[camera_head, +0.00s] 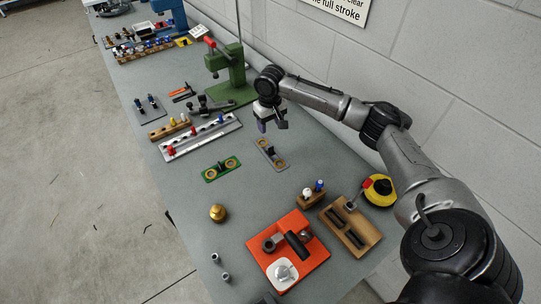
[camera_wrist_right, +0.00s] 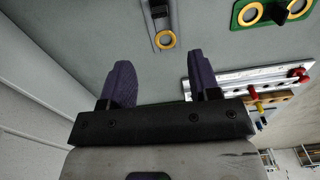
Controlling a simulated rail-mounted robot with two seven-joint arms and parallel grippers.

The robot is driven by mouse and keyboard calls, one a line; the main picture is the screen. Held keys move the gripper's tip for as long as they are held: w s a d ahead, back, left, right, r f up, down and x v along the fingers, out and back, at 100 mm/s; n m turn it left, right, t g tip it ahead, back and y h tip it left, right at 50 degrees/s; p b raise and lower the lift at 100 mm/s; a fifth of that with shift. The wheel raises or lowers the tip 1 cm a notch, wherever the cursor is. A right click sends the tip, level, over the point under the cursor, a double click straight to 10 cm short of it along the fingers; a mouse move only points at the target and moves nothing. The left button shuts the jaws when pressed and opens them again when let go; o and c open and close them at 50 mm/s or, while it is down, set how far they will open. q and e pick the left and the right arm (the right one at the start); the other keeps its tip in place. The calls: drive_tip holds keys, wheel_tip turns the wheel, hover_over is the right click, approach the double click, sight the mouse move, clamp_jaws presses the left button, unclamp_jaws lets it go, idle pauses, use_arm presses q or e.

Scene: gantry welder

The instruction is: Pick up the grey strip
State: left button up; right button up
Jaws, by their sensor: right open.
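The grey strip (camera_head: 272,157) lies flat on the bench, with a dark block at its middle and small brassy rings. In the right wrist view the grey strip (camera_wrist_right: 162,24) shows at the top, with a yellow ring near its close end; its far end is cut off. My right gripper (camera_head: 272,126) is open and empty above the bench, a little beyond the strip in the head view. In the wrist view the two purple fingers of the right gripper (camera_wrist_right: 162,72) stand apart, the strip ahead of the gap between them. My left gripper is not in view.
A green strip with rings (camera_head: 222,168) lies to the left. A long silver rail with pegs (camera_head: 200,138) and a green press (camera_head: 230,75) stand farther back. A small wooden block (camera_head: 311,199) and an orange plate (camera_head: 312,254) are nearer. The wall bounds the right.

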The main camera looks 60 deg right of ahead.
sight(271, 148)
wheel_tip(271, 148, down, 7)
drive_tip(key=shift+f+b, duration=0.1)
drive_tip(key=shift+b, duration=0.5)
drive_tip(key=shift+s+a+f+b, duration=0.1)
drive_tip(key=shift+f+b, duration=0.3)
drive_tip(key=shift+f, duration=0.9)
drive_tip(key=shift+s+a+f+b, duration=0.1)
drive_tip(key=shift+f+b, duration=0.25)
drive_tip(key=shift+f, duration=0.9)
drive_tip(key=shift+d, duration=0.1)
drive_tip(key=shift+c, duration=0.3)
drive_tip(key=c, duration=0.9)
